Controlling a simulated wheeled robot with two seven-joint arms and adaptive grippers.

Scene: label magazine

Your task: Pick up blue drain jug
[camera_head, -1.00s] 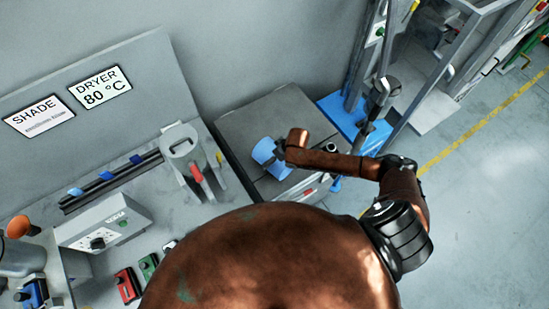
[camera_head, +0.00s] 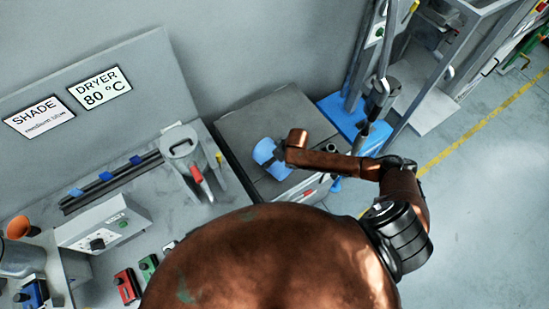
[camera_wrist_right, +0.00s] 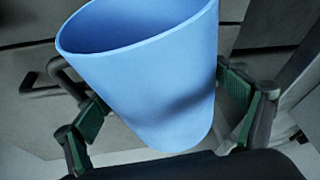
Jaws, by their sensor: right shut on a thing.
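The blue drain jug (camera_head: 268,155) is at the grey cabinet, under the end of my right arm in the head view. In the right wrist view the jug (camera_wrist_right: 155,80) fills the middle, its open mouth to the upper left. My right gripper (camera_wrist_right: 165,115) is shut on the jug, with green-padded fingers on both sides of its body. In the head view the right gripper is mostly hidden behind my arm's end. I cannot tell whether the jug touches the cabinet top. My left gripper is not in view.
The grey cabinet (camera_head: 275,112) has a mostly bare top. A bench to its left holds a grey canister (camera_head: 182,145), a control box (camera_head: 103,228) and red (camera_head: 126,284) and green (camera_head: 148,265) blocks. A metal frame on a blue base (camera_head: 340,112) stands right.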

